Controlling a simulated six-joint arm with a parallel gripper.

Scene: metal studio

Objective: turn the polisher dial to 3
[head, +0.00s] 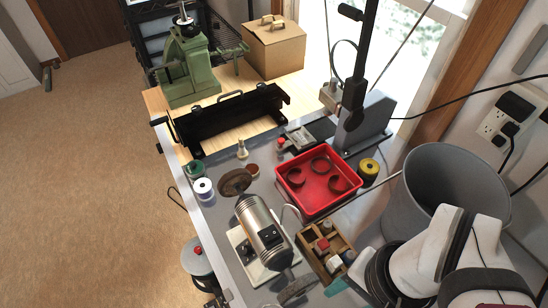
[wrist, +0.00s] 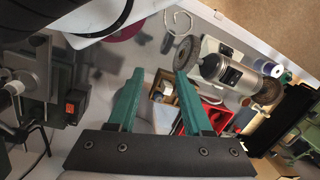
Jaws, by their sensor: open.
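The polisher (head: 262,232) is a silver motor with a wheel at each end, on a pale base plate (head: 287,265) on the bench. In the wrist view the polisher (wrist: 236,78) lies at upper right, with a dark panel on its body. A dark control panel (head: 245,251) shows on the base beside the motor. I cannot make out the dial's pointer or numbers. My gripper (wrist: 157,72) has two teal fingers, spread apart with nothing between them. In the head view a teal part of my gripper (head: 335,287) shows at the bottom, right of the polisher and apart from it.
A wooden box of small items (head: 325,253) stands just right of the polisher. A red tray (head: 318,207) with brown rings lies behind it. A grey bucket (head: 452,175) stands at the right. Spools (head: 204,191) and small bottles sit along the bench's left edge.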

